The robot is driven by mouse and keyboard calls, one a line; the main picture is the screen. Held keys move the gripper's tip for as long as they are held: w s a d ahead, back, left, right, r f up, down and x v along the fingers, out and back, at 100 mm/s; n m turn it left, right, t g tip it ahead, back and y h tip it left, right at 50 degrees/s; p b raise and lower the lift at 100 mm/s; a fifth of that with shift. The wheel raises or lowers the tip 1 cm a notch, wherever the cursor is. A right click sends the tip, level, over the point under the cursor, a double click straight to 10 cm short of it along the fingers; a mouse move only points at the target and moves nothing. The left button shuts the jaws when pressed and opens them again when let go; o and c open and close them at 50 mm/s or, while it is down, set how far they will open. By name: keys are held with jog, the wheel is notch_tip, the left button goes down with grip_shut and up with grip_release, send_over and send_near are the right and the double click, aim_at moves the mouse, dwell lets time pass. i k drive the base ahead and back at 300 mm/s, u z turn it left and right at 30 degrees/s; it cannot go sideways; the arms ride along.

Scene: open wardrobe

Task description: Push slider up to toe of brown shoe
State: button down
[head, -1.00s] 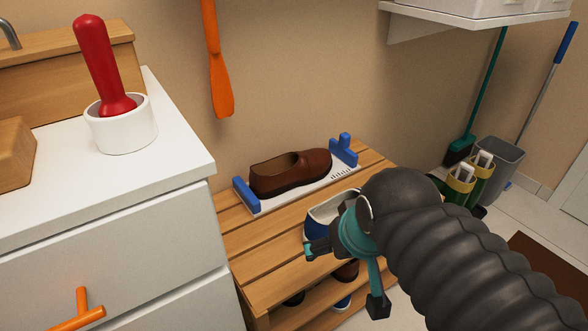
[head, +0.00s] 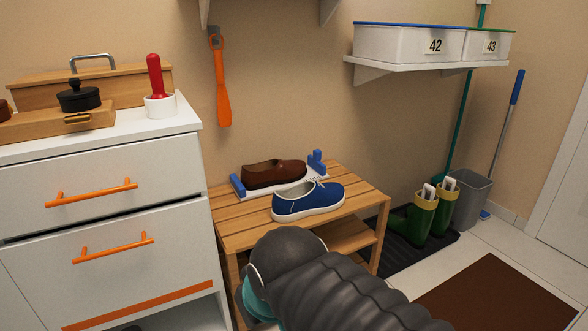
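The brown shoe (head: 272,174) lies on a white measuring board (head: 308,181) on the wooden rack, toe to the right. One blue block (head: 237,185) stands at its heel end. The blue slider (head: 318,160), with an upright tab, stands just past the toe; I cannot tell whether they touch. A blue shoe (head: 310,201) with a white sole stands in front and hides part of the board. My gripper (head: 254,300) is low in front of the rack, away from the slider. Only a teal part shows; my dark arm hides the fingers.
A white drawer cabinet (head: 90,225) with orange handles stands left of the rack (head: 240,240). An orange shoehorn (head: 222,85) hangs above. Green boots (head: 419,224) stand at right on a dark tray. A shelf with white boxes (head: 407,43) overhangs the back right.

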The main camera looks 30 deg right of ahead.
aim_at(314, 160)
jog(key=z, duration=0.65)
jog(key=i, duration=0.5)
jog(key=z, duration=0.25)
